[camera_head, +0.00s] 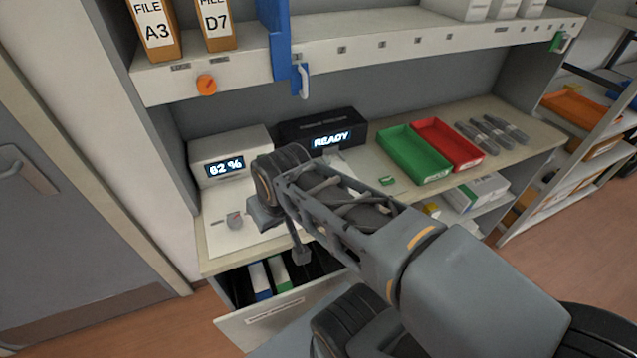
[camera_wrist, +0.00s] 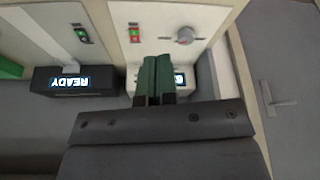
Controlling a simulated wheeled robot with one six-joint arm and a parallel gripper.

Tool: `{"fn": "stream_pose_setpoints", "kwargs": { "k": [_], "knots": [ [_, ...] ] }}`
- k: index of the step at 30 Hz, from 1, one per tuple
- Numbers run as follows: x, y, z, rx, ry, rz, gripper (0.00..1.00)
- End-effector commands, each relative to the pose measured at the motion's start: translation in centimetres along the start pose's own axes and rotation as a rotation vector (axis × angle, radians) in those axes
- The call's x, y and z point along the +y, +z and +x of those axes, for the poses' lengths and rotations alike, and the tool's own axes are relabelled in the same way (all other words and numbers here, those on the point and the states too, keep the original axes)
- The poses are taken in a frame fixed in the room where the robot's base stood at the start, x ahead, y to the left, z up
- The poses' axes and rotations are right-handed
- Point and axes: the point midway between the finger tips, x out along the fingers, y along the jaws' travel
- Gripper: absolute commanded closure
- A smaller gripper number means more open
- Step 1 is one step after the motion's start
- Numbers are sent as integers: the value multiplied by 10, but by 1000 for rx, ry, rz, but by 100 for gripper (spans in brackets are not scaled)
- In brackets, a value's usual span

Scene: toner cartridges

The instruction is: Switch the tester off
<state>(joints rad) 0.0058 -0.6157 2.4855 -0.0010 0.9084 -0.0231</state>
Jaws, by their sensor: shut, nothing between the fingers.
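A white box (camera_head: 232,157) with a lit display reading 62 % stands at the left of the worktop. A black box (camera_head: 322,130) with a lit READY display stands beside it; its top lettering is too small to read, so which one is the tester is unclear. A grey knob (camera_head: 235,221) sits on the white panel before the white box; it also shows in the wrist view (camera_wrist: 184,36), near a red-and-green switch (camera_wrist: 134,33). A green switch (camera_head: 387,181) lies further right. My gripper (camera_wrist: 156,60) is shut and empty, partly covering the white box's display.
Green (camera_head: 413,152) and red (camera_head: 447,147) trays stand to the right, with dark cartridges (camera_head: 492,131) beyond. An open drawer (camera_head: 285,317) juts out below.

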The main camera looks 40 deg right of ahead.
Motion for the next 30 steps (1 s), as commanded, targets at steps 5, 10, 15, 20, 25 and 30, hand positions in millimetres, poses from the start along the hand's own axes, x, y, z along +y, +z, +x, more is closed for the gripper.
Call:
{"fn": "stream_pose_setpoints", "kwargs": {
  "k": [5, 10, 15, 20, 25, 30],
  "knots": [
    [20, -22, 3, -58, -7, -141, 100],
    [67, -58, 11, -141, -72, -420, 100],
    [127, -84, 25, -165, -189, -718, 100],
    [180, -95, 39, -129, -291, -955, 100],
    [220, -96, 50, -72, -356, -1127, 100],
    [238, -94, 54, -38, -383, -1211, 100]
  ]
}}
